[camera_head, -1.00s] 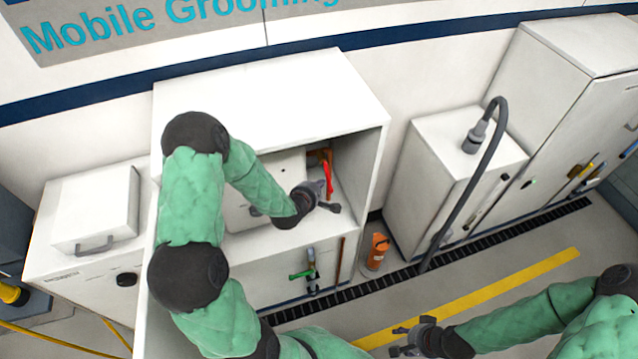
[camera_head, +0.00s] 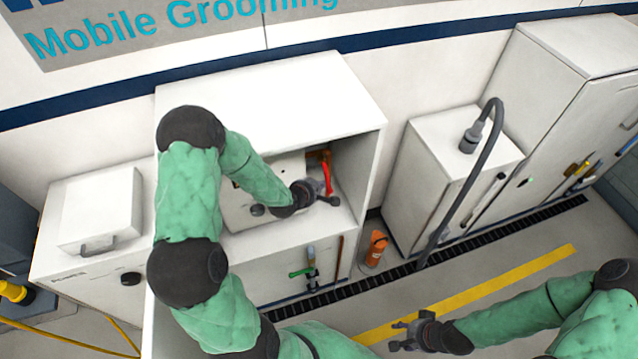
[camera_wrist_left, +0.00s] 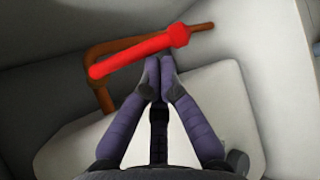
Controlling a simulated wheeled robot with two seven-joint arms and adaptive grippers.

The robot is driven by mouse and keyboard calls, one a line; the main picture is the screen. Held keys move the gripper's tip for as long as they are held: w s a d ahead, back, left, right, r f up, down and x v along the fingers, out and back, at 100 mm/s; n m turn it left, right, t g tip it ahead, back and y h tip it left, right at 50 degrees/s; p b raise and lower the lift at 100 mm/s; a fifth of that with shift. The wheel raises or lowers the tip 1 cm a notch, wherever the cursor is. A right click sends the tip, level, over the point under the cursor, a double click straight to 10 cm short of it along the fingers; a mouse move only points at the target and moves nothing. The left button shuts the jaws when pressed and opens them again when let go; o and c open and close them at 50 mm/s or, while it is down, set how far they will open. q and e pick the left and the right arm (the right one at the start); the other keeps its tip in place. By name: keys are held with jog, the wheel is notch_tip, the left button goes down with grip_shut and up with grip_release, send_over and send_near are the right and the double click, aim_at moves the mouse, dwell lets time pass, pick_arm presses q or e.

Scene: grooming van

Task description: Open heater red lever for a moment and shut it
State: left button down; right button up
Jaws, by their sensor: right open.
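The red lever (camera_head: 327,177) is on a brown-orange pipe (camera_head: 313,155) inside the open right part of the white cabinet. In the left wrist view the lever (camera_wrist_left: 140,54) lies slanted across the pipe (camera_wrist_left: 104,94), its round hub at the upper right. My left gripper (camera_head: 328,193) is at the lever's lower end in the head view. In the wrist view its fingertips (camera_wrist_left: 160,66) are together just below the lever, with nothing seen between them. Whether they touch the lever cannot be told. My right gripper (camera_head: 400,335) is open and empty above the floor.
The white cabinet (camera_head: 270,95) surrounds my left gripper with a top and side wall. A white box (camera_wrist_left: 215,100) lies beneath it. An orange bottle (camera_head: 375,248) stands on the floor. A dark hose (camera_head: 485,165) arches at the right. Floor around the yellow stripe (camera_head: 500,287) is clear.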

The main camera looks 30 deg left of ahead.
pick_arm(q)
jog(key=shift+s+d+r+n+g+h+p, duration=0.15)
jog(key=shift+r+n+g+h+p, duration=0.25)
jog(key=shift+p, duration=0.35)
pick_arm(e)
jog(key=shift+r, duration=1)
pick_arm(q)
jog(key=shift+s+d+r+p, duration=0.15)
jog(key=shift+d+r+p, duration=0.05)
jog(key=shift+r+p, duration=0.6)
pick_arm(e)
jog(key=shift+r, duration=0.65)
dwell(1.8)
